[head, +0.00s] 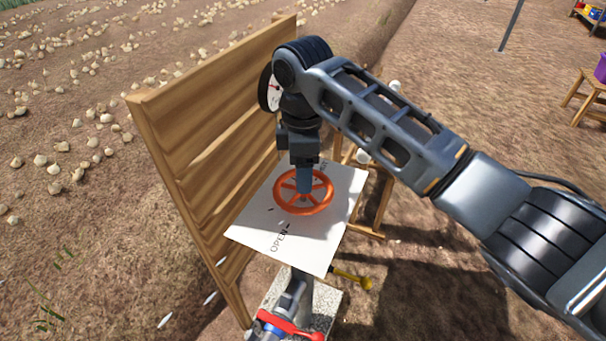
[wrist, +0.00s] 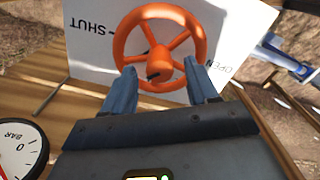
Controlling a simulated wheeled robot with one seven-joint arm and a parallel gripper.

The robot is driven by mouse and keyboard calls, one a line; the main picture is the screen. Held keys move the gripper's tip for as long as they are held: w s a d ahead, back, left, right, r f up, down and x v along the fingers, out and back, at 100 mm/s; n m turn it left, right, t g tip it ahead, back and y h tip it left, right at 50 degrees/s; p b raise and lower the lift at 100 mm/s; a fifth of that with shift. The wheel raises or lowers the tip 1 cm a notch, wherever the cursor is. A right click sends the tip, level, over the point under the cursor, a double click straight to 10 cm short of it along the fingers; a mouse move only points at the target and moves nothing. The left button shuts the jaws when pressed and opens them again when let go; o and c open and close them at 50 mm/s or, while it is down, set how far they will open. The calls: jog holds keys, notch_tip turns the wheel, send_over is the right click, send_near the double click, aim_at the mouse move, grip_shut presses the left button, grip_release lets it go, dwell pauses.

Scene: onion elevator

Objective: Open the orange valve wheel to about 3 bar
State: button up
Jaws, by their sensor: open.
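The orange valve wheel (head: 328,197) lies over a white plate (head: 310,252) marked OPEN. In the wrist view the wheel (wrist: 197,40) shows its spokes and hub, and the plate (wrist: 88,52) reads SHUT at left and OPEN at right. My gripper (head: 304,192) points down over the wheel. In the wrist view my gripper (wrist: 163,85) is open, its two blue-grey fingers apart on either side below the hub; whether they touch the wheel I cannot tell. A pressure gauge (head: 268,88) is partly hidden by my arm. Its dial (wrist: 18,150) is cut off at lower left in the wrist view.
A wooden board wall (head: 205,130) stands close left of the wheel. Below the plate are a red lever (head: 285,325) and a yellow handle (head: 352,278). A wooden stool (head: 585,95) with a purple container (head: 601,68) stands far right. Onions lie on the soil at left.

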jog(key=shift+f, duration=1.3)
jog(key=shift+c, duration=0.4)
jog(key=c, duration=1)
jog(key=shift+n, duration=0.3)
jog(key=n+p, duration=0.1)
jog(key=n, duration=0.3)
jog(key=shift+r+n, duration=0.1)
jog(key=shift+n, duration=2.4)
